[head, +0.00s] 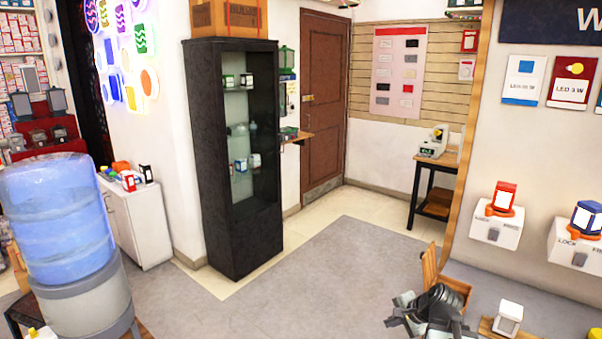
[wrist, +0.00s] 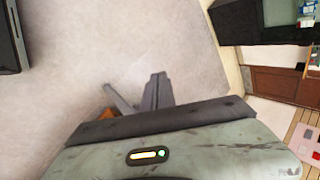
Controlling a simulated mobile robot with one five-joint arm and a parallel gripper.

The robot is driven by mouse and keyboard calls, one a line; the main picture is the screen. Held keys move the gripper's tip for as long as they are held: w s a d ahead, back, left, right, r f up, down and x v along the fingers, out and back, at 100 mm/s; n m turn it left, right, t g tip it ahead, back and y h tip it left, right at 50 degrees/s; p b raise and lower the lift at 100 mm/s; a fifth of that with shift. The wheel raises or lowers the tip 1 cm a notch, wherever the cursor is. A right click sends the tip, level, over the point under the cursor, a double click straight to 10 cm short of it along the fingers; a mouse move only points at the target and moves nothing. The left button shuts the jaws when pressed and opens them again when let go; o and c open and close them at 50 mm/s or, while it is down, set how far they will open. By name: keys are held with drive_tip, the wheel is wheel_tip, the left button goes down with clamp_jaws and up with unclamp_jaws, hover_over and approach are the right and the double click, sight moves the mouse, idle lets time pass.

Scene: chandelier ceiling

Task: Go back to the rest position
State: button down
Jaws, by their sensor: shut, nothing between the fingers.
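My gripper (head: 400,316) shows low at the right in the head view, dark grey, with part of my arm beside it. It is over or near the grey counter, and nothing is seen held in it. In the wrist view, the dark fingers of my gripper (wrist: 146,95) rise past the grey-green wrist housing, with pale floor behind them. The fingers are shut and empty. The lower part of my arm is cut off by the frame edge in the head view.
A black display cabinet (head: 213,160) and a blue water bottle (head: 55,215) stand to the left. The grey floor (head: 340,255) between is clear.

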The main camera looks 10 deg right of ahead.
drive_tip(key=s+a+f+n+g+h+p, duration=0.1)
drive_tip(key=s+a+n+g, duration=0.2)
drive_tip(key=a+n, duration=0.4)
drive_tip(key=s+a+f+n+g+h, duration=0.1)
drive_tip(key=s+a+n+g, duration=0.2)
drive_tip(key=a+n, duration=0.4)
drive_tip(key=a, duration=0.6)
drive_tip(key=shift+s+a+g+h+p, duration=0.2)
drive_tip(key=shift+s+g+h+p, duration=0.1)
drive_tip(key=shift+p, duration=0.1)
